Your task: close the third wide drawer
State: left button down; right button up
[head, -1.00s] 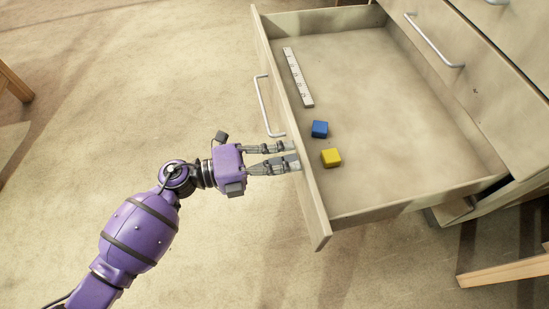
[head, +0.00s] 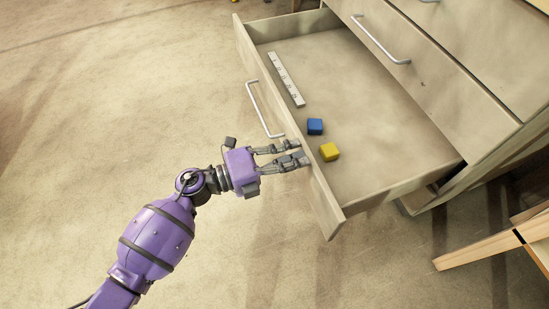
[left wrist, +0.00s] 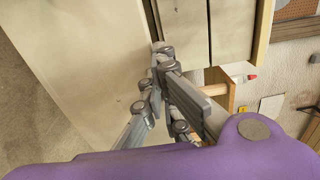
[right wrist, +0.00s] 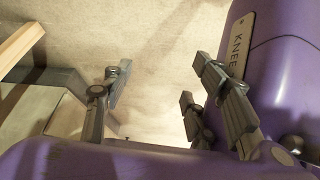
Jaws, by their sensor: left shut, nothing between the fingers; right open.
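The open wide drawer (head: 326,203) juts out from the cabinet, its front panel facing left and carrying a metal bar handle (head: 262,112). My right gripper (right wrist: 158,76) is open and empty above the floor.
Another drawer front with a bar handle (head: 381,42) sits above the open drawer and looks shut. A wooden leg or beam (head: 475,256) stands at the lower right. The carpeted floor (head: 110,100) to the left is clear.

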pick_arm(q)
jog(key=b+x, duration=0.4)
jog(key=x, duration=2.7)
jog(key=shift+b, duration=0.3)
pick_arm(e)
jog(key=shift+n, duration=0.3)
jog(key=shift+d+x, duration=0.15)
jog(key=shift+x, duration=0.9)
jog(key=shift+d+x, duration=0.15)
jog(key=shift+x, duration=0.85)
pick_arm(q)
jog(key=shift+f, duration=0.1)
